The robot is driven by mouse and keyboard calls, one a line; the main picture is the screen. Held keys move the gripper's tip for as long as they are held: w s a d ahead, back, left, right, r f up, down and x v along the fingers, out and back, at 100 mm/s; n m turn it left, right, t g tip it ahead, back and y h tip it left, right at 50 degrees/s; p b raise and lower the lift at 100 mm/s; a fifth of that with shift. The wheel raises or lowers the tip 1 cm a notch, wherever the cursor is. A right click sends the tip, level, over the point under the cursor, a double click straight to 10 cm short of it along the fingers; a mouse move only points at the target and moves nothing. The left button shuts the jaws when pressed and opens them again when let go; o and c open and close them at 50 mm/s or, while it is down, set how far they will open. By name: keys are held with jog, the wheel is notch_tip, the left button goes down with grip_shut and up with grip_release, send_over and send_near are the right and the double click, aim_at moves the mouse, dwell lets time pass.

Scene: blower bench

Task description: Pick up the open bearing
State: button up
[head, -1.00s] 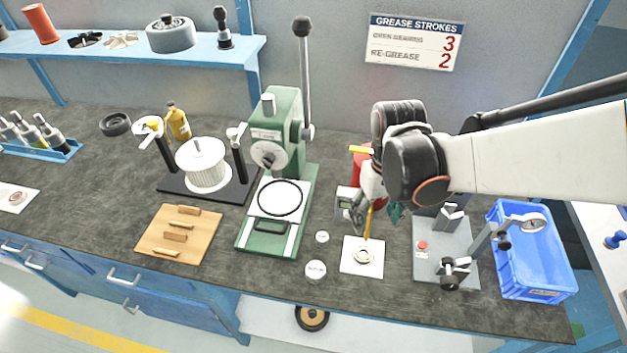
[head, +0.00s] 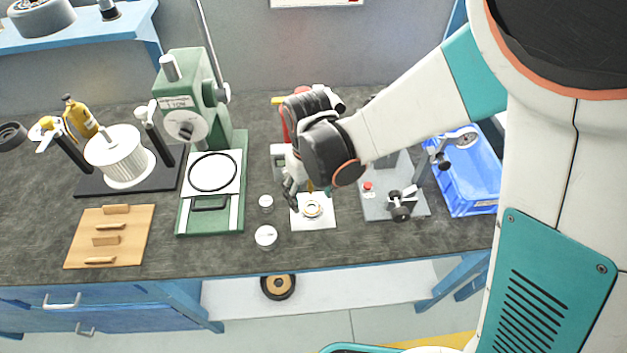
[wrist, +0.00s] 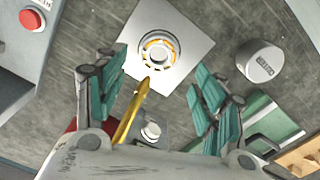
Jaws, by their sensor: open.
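The open bearing (head: 312,208) is a small ring with brass-coloured parts, lying flat on a white square pad (head: 325,223) on the bench. In the wrist view the bearing (wrist: 159,54) shows whole, with a pale centre, on the pad (wrist: 192,28). My gripper (head: 303,192) is above the pad's back edge, close to the bearing in the head view. In the wrist view its teal fingers (wrist: 157,78) are spread wide, one to each side below the bearing, with nothing between them touching it. A yellow pointed nozzle (wrist: 133,112) shows between the fingers, its tip near the bearing.
Two small round white-lidded tins (head: 265,237) stand left of the pad. The green press (head: 211,190) is further left. A grey fixture (head: 398,200) and a blue crate (head: 470,190) stand to the right. A red container (head: 290,112) is behind my gripper.

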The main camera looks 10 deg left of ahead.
aim_at(310, 207)
jog(key=f+b, duration=0.2)
jog(key=f, duration=0.2)
jog(key=shift+w+f, duration=0.15)
jog(key=shift+w, duration=0.05)
jog(key=c, duration=1.3)
jog(key=shift+r, duration=0.2)
